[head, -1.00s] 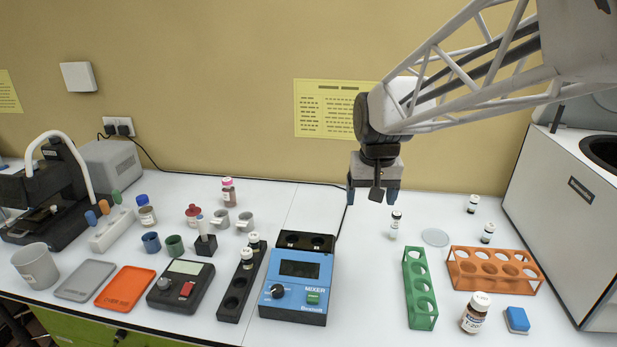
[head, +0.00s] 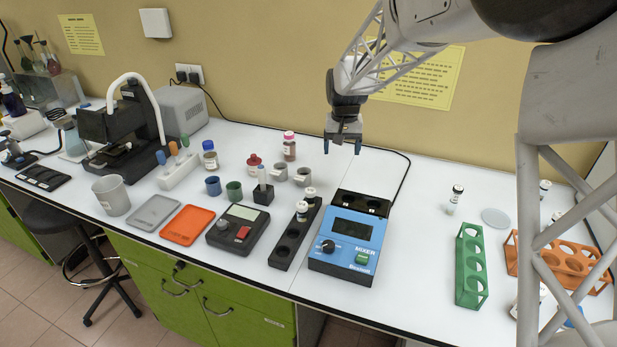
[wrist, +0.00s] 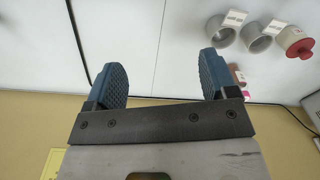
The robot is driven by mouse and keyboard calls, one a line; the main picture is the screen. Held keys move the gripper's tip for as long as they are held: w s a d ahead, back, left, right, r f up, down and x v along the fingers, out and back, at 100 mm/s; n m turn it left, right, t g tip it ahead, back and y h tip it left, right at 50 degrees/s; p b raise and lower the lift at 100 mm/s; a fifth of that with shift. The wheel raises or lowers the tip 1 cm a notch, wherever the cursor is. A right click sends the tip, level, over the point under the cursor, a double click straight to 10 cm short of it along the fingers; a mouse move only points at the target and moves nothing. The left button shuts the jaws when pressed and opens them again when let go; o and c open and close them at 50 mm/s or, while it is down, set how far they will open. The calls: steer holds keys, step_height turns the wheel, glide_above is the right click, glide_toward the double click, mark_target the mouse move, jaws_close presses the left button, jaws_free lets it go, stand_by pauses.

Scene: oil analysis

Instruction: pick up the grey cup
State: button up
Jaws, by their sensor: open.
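Two small grey cups stand close together at the back of the bench, a left one (head: 279,173) and a right one (head: 303,175). Both show a white label. They also appear at the top right of the wrist view, one (wrist: 221,32) beside the other (wrist: 258,42). A larger grey beaker-like cup (head: 111,196) stands at the far left front. I cannot tell from the name alone which is meant. My gripper (head: 342,149) is open and empty, above the bench behind the blue mixer and to the right of the small grey cups. Its two blue fingers (wrist: 162,65) are apart.
A red-lidded container (head: 254,165), a pink-capped bottle (head: 289,147), a blue cup (head: 213,186) and a green cup (head: 234,192) stand near the small grey cups. The blue mixer (head: 347,240) and black vial rack (head: 292,240) are in front. Bare bench lies right of the mixer.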

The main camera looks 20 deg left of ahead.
steer(key=n, duration=0.1)
glide_above(304, 177)
steer(key=w+a, duration=0.1)
steer(key=w, duration=0.2)
step_height(304, 177, down, 9)
steer(key=shift+s+a+r, duration=0.1)
steer(key=shift+a+r, duration=0.05)
steer(key=shift+f, duration=1.3)
steer(key=shift+f, duration=2.65)
steer(key=c, duration=1)
